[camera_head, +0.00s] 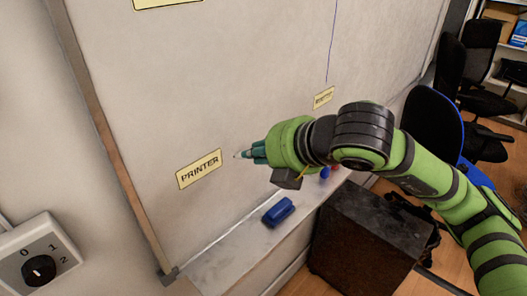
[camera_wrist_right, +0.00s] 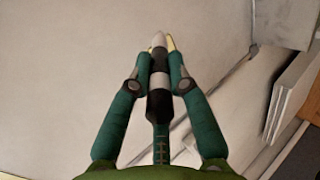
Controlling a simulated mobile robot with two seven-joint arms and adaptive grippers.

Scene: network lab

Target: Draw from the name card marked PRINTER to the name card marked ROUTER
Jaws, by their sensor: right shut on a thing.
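The PRINTER name card (camera_head: 199,169) is yellow and sits low on the left of the whiteboard (camera_head: 240,60). A second yellow card (camera_head: 323,97) is farther right, its lettering too small to read. A third card (camera_head: 160,3) is cut off at the top edge. I cannot tell which card says ROUTER. My right gripper (camera_head: 256,153) is shut on a marker, with the pale tip pointing left, just right of the PRINTER card. The marker (camera_wrist_right: 158,80) also shows between the fingers in the wrist view. Whether its tip touches the board is unclear. My left gripper is not in view.
A thin blue line (camera_head: 332,40) runs down to the second card. A blue eraser (camera_head: 278,211) lies on the board's ledge (camera_head: 235,258). A small blue object (camera_head: 325,173) lies farther along. A dark cabinet (camera_head: 365,240) stands below; a rotary switch (camera_head: 38,270) is at lower left.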

